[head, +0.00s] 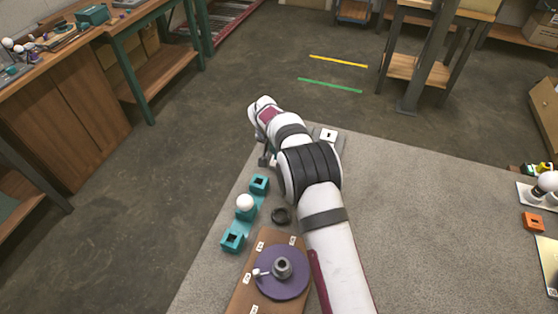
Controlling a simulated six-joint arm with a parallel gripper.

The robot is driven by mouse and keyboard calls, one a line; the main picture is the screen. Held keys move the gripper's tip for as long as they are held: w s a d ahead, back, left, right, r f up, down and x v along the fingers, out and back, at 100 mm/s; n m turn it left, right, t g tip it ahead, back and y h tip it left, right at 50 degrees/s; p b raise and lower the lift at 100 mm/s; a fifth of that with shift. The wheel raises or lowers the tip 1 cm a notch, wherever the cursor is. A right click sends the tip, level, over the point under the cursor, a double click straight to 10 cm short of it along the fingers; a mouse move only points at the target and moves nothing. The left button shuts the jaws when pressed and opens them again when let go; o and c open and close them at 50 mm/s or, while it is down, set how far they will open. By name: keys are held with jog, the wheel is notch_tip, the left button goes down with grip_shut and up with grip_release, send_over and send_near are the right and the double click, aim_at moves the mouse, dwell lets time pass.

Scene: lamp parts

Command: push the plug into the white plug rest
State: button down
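My arm reaches away from the bottom of the head view, and my gripper (265,160) points down near the table's far left edge. Its dark fingers are small and partly behind the wrist, so I cannot tell whether they are open or shut.
Nearer on the left stand teal holders (232,240), a white ball (245,203) and a black ring (281,215). A purple disc (292,288) lies on a brown board (244,295). An orange block (533,222) is far right.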

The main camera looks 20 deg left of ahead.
jog(key=shift+f, duration=0.95)
dwell(1.4)
jog(key=c, duration=0.6)
grip_release()
jog(key=v, duration=1.5)
jog(key=s+d+r+m, duration=0.1)
jog(key=s+d+r, duration=0.2)
jog(key=d+r, duration=0.35)
jog(key=s+d+r+m+g, duration=0.2)
jog(key=s+d+g, duration=0.1)
jog(key=s+d, duration=1.05)
jog(key=s+d+f+m, duration=0.1)
jog(key=s+d, duration=0.1)
jog(key=s, duration=0.4)
jog(key=s+d+f+g+y, duration=0.1)
jog(key=s+d, duration=0.1)
jog(key=s, duration=0.4)
jog(key=s+d+f+m, duration=0.1)
jog(key=s+d, duration=0.1)
jog(key=s, duration=0.4)
jog(key=shift+d+m+g+y, duration=0.25)
jog(key=shift+m+g+y, duration=0.05)
jog(key=shift+y, duration=0.1)
